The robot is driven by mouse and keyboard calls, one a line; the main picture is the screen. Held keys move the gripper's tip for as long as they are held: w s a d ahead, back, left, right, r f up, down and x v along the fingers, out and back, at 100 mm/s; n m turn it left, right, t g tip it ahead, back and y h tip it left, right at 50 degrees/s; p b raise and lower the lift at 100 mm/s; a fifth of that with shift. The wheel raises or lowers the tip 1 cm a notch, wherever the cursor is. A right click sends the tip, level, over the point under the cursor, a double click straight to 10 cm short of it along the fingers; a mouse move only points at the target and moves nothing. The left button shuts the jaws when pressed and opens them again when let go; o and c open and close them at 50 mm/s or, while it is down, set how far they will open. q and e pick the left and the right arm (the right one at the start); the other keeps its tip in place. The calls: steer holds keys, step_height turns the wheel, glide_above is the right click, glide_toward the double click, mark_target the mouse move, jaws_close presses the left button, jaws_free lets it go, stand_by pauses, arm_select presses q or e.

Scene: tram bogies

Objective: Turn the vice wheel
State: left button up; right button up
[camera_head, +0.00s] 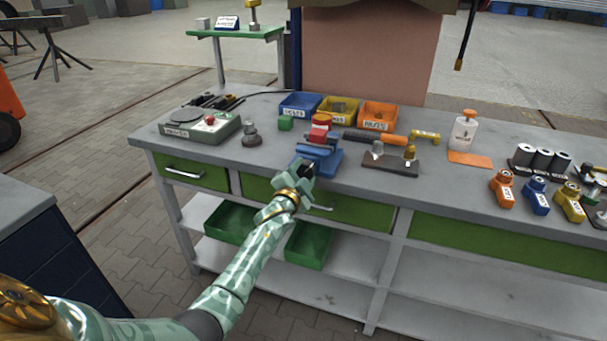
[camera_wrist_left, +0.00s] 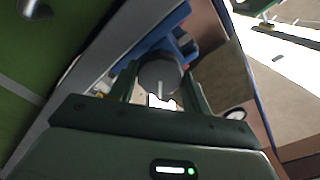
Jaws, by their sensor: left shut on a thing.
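A blue vice (camera_head: 318,152) stands at the front edge of the grey workbench, with a red object (camera_head: 321,121) on top of it. My left gripper (camera_head: 306,173) reaches the front of the vice from below left and covers the wheel in the head view. In the left wrist view, the round dark grey vice wheel (camera_wrist_left: 160,75) sits between the fingers of my left gripper (camera_wrist_left: 160,92), which is shut on it. The blue vice body (camera_wrist_left: 160,38) shows behind the wheel. My right gripper is not in view.
Blue, yellow and orange bins (camera_head: 378,115) stand behind the vice. A grey-green box (camera_head: 200,131) lies to the left. An orange-handled tool (camera_head: 375,138) and a dark block (camera_head: 390,163) with metal pieces lie close on the right. Green drawers are below the bench top.

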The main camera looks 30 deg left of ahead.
arm_select(q)
steer(key=shift+f, duration=0.1)
steer(key=o, duration=1)
steer(key=p+v, duration=0.4)
steer(key=v, duration=1.2)
steer(key=shift+s, duration=0.2)
